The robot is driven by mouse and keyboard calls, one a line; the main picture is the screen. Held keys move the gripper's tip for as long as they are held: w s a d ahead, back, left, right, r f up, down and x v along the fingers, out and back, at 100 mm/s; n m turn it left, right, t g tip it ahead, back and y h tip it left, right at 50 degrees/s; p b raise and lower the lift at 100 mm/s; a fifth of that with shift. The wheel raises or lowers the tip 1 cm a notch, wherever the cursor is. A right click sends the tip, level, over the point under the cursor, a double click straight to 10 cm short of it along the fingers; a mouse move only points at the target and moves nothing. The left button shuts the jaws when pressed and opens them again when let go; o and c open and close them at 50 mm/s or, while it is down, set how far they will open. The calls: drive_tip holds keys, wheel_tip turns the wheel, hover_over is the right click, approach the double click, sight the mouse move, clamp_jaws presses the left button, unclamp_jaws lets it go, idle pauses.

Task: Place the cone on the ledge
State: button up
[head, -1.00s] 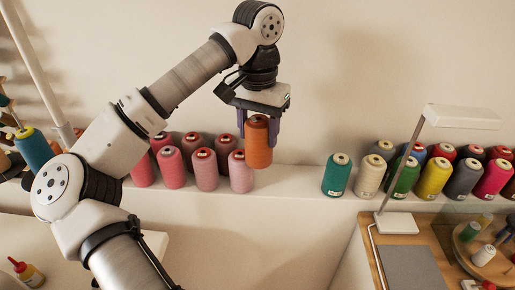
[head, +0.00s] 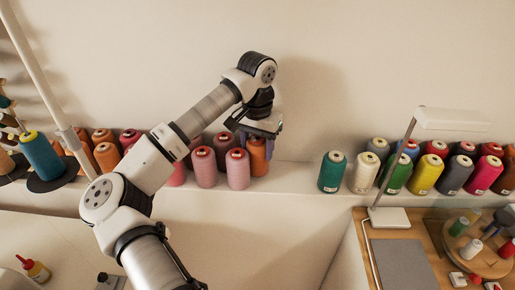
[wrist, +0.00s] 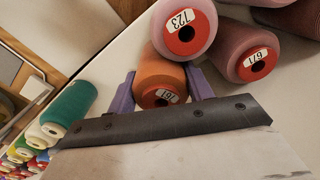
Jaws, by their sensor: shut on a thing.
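My gripper (head: 258,150) is shut on an orange thread cone (head: 258,164), just right of the front pink cones on the wall ledge (head: 296,177). The cone looks upright and low at the ledge; I cannot tell whether its base touches. In the wrist view, the orange cone (wrist: 158,72) shows its red end with a number label, between the two purple fingers. The orange cone is partly hidden by the fingers.
Ledge space is bare between the orange cone and a teal cone (head: 332,174). Several coloured cones continue right of it. A white lamp (head: 390,215) stands on a wooden desk (head: 435,236). Orange cones (head: 107,156) stand at the left, partly behind my arm.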

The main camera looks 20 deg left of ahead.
drive_tip(key=shift+w+f+p, duration=0.15)
drive_tip(key=shift+f+p, duration=0.25)
drive_tip(key=shift+f, duration=0.4)
drive_tip(key=shift+f+b, duration=0.25)
drive_tip(key=shift+b, duration=0.1)
drive_tip(key=o, duration=1.1)
drive_tip(key=shift+r, duration=0.15)
drive_tip(key=shift+r+p, duration=0.25)
drive_tip(key=shift+p, duration=0.2)
wheel_tip(320, 180, up, 12)
drive_tip(key=shift+f+b, duration=0.15)
drive_tip(key=shift+b, duration=0.8)
